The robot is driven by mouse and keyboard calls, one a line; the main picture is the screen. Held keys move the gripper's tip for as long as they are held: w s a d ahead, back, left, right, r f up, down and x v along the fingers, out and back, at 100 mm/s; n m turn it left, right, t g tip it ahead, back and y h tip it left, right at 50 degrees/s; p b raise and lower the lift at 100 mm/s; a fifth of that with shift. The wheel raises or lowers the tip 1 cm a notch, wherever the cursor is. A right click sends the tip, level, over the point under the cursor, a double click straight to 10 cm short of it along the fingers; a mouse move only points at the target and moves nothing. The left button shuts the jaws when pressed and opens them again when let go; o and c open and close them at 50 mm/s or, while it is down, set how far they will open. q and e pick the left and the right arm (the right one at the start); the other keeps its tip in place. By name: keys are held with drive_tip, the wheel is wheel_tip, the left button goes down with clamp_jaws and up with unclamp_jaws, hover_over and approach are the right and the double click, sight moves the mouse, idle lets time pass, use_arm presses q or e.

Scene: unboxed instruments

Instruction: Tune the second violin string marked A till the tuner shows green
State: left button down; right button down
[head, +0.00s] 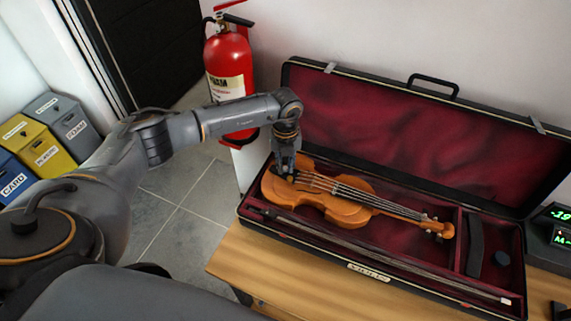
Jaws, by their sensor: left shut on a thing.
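An orange-brown violin (352,215) lies face up in the open case, its scroll and pegs (434,226) toward the right. My left gripper (286,172) points down at the violin's tailpiece end, at the left. It is shut on a small part there; the jaws hide this part, and I cannot tell which string it belongs to. A dark device with green lit characters, apparently the tuner (561,216), is cut off at the right edge; its upper line seems to read -19. The string marks are too small to read. My right gripper is not in view.
The case (300,235) is lined in dark red, its lid (400,130) raised behind the violin. A bow (390,258) lies along its front side. The wooden table (290,275) is bare in front. A fire extinguisher (228,62) hangs behind my left arm.

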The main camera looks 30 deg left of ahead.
use_arm(q)
drive_tip(key=m+b, duration=0.2)
drive_tip(key=shift+f+m, duration=0.15)
drive_tip(key=shift+m, duration=0.25)
drive_tip(key=m+b, duration=0.3)
drive_tip(key=shift+m, duration=0.4)
drive_tip(key=m+b, duration=0.2)
drive_tip(key=m, duration=0.1)
drive_tip(key=shift+m+b, duration=0.3)
drive_tip(key=shift+b, duration=0.05)
drive_tip(key=m+b, duration=0.2)
drive_tip(key=m, duration=0.1)
drive_tip(key=shift+m, duration=0.3)
drive_tip(key=m+b, duration=0.4)
drive_tip(key=m, duration=0.2)
drive_tip(key=shift+b, duration=0.3)
drive_tip(key=m+b, duration=0.1)
drive_tip(key=m, duration=0.2)
drive_tip(key=shift+m+b, duration=1.05)
drive_tip(key=shift+m, duration=0.85)
